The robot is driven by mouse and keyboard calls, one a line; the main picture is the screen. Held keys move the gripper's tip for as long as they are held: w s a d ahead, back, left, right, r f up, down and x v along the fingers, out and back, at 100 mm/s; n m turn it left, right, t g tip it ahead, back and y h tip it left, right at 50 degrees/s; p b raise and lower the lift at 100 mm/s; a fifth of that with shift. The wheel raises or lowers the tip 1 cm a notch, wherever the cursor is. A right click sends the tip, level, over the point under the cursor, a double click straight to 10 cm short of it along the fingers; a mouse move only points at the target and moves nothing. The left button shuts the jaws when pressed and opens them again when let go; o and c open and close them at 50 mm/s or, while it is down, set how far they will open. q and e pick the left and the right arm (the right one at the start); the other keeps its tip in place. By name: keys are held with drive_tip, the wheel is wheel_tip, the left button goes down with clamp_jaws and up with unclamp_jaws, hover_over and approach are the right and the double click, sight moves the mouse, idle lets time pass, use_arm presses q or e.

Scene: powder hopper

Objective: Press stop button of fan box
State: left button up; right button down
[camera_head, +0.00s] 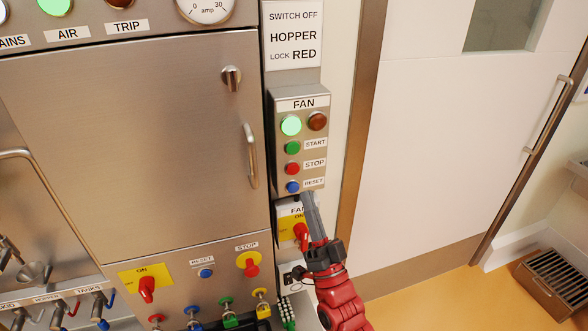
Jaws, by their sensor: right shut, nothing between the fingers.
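The fan box (298,100) is a grey metal box on the wall, labelled FAN. It has a lit green lamp (291,125) and a dark brown-red lamp (317,121). Below are a green START button (292,148), the red STOP button (292,168) and a blue RESET button (293,187). My right gripper (307,196) is shut and empty, pointing up. Its tips are at the lower edge of the box, just below the RESET button in the picture. The STOP button is fully visible. Whether the tips touch the box I cannot tell. My left gripper is out of view.
A yellow FAN switch with a red handle (301,232) sits below the box, partly behind my gripper. The steel hopper cabinet (120,140) is at left, with a door handle (250,155). A white door (450,150) is at right, above open orange floor (430,300).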

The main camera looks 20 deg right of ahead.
sight(293, 169)
drive_tip(key=shift+w+a+b, duration=0.1)
drive_tip(key=shift+w+b, duration=0.8)
drive_tip(key=shift+w, duration=2.2)
drive_tip(key=shift+w+f+b, duration=0.1)
drive_tip(key=shift+w+b, duration=0.2)
drive_tip(key=shift+b, duration=0.2)
drive_tip(key=shift+w, duration=0.1)
